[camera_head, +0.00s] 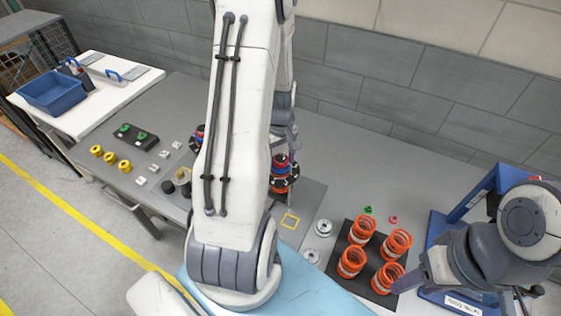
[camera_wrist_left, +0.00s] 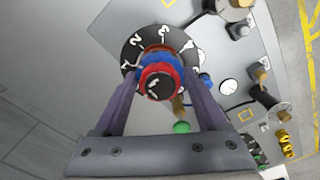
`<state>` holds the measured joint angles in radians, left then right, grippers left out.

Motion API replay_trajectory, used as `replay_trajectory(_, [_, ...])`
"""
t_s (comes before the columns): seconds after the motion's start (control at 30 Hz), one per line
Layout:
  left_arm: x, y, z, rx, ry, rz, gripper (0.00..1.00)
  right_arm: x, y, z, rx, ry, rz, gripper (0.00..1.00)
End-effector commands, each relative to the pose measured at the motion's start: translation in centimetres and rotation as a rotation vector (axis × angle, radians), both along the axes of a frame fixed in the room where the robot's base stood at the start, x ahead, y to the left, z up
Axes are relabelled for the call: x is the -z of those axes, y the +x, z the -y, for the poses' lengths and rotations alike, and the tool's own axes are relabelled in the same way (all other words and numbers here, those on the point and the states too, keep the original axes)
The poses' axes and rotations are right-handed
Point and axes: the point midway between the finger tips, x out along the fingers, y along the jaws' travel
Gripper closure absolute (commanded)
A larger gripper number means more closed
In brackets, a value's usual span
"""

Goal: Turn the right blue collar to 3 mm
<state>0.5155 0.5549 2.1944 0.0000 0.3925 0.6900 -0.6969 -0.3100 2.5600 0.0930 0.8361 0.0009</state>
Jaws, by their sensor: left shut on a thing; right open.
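The right blue collar (camera_head: 280,170) sits below a red ring on a post above a black numbered dial (camera_head: 286,185). In the left wrist view the blue collar (camera_wrist_left: 150,62) shows behind the red ring (camera_wrist_left: 146,82) and its black cap, over the dial (camera_wrist_left: 132,50) with white numerals. My left gripper (camera_wrist_left: 160,76) is shut with a finger on each side of the blue collar. In the head view my left arm partly hides this. The exact setting cannot be read. My right gripper (camera_head: 460,285) is open and empty at the right front.
A similar red-and-blue post (camera_head: 198,134) stands to the left, partly behind my arm. Orange springs (camera_head: 352,262) stand on a black mat at right, beside a blue frame (camera_head: 482,190). Yellow parts and a blue bin (camera_head: 52,92) are at left.

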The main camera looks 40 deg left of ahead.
Motion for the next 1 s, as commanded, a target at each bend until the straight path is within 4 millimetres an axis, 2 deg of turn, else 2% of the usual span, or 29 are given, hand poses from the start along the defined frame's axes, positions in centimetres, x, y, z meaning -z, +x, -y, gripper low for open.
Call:
replay_trajectory(0.8, [0.04,0.01,0.0,0.815,0.0,0.0,0.88,-0.83,0.0,0.0,0.0,0.0,0.0,0.5])
replay_trajectory(1.0, [0.08,0.01,-0.01,0.969,0.0,0.0,0.88,-0.93,0.0,0.0,0.0,0.0,0.0,0.5])
